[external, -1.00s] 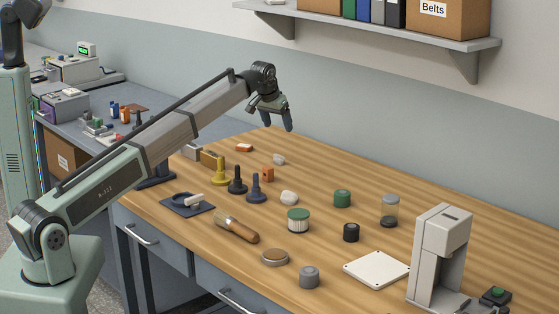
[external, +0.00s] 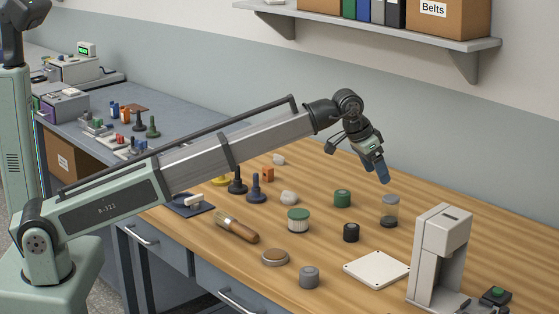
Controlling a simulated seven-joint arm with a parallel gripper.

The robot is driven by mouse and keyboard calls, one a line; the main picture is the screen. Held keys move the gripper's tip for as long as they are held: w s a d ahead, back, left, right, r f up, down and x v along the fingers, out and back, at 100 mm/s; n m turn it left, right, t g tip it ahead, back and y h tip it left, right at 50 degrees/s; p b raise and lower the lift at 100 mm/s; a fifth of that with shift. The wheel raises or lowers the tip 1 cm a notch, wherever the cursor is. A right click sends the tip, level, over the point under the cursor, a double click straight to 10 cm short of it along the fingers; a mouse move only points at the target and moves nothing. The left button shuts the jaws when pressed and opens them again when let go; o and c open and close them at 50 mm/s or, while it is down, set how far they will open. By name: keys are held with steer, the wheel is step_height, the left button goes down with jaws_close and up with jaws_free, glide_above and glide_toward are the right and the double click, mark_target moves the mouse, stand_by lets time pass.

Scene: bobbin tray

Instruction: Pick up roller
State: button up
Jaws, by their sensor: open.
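No thing is marked as the roller, and I cannot tell for sure which one it is. Small roller-like cylinders stand on the wooden table: a black one (external: 351,232), a grey one (external: 309,277) and a green one (external: 342,198). A wooden-handled tool (external: 237,228) lies left of them. My gripper (external: 381,175) is open and empty, in the air above the table's back right part. Its blue fingers point down, above and slightly left of a clear jar (external: 390,210) in the picture. It touches nothing.
A ribbed green-topped jar (external: 298,221), a round brown-topped tin (external: 274,257) and a white plate (external: 376,269) lie around the cylinders. A tall grey press-like device (external: 440,255) stands at the right. Dark knobbed pieces (external: 256,190) stand at the left. The table's back right is clear.

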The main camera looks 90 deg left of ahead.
steer(key=s+d+m+h, duration=0.1)
steer(key=s+d+m, duration=0.1)
steer(key=d, duration=1)
steer(key=s+d+m+h, duration=0.1)
steer(key=s+d+m, duration=0.15)
steer(key=d, duration=0.95)
steer(key=m+g, duration=0.5)
steer(key=m, duration=1)
glide_toward(309, 271)
steer(key=shift+n, duration=0.25)
step_height(309, 271, down, 5)
steer(key=shift+w+d+f, duration=0.1)
steer(key=shift+w+f, duration=0.05)
steer(key=shift+f, duration=2.65)
steer(key=shift+c, duration=0.3)
